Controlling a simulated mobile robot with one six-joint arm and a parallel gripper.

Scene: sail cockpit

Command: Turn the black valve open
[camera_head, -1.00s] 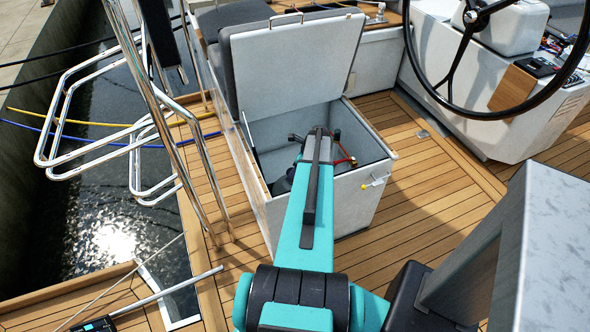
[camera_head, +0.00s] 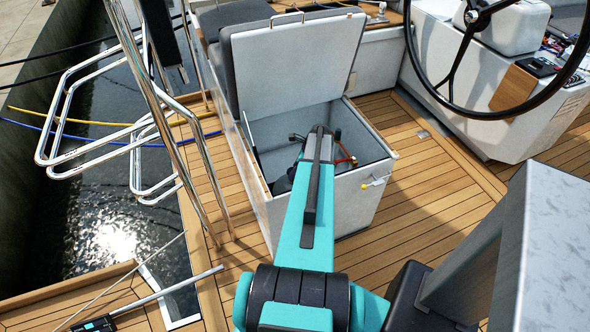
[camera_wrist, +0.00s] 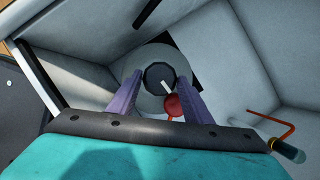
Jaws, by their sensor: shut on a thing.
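The black valve (camera_wrist: 158,75) shows in the wrist view as a round dark knob with a white pointer mark, on a pale grey disc (camera_wrist: 150,58) inside the open locker. The mark slants down to the right. My gripper (camera_wrist: 156,88) has its two purple fingers on either side of the knob, shut on it. A red round part (camera_wrist: 172,106) sits just below the knob, between the fingers. In the head view my arm reaches into the locker (camera_head: 372,200), and the valve and fingertips are hidden behind it.
The locker's white lid (camera_head: 295,65) stands raised at the back. Grey locker walls (camera_wrist: 225,60) surround the gripper closely. A red bent rod with a dark end (camera_wrist: 285,150) is at the right. A steering wheel (camera_head: 455,60) and steel rails (camera_head: 165,120) flank the locker.

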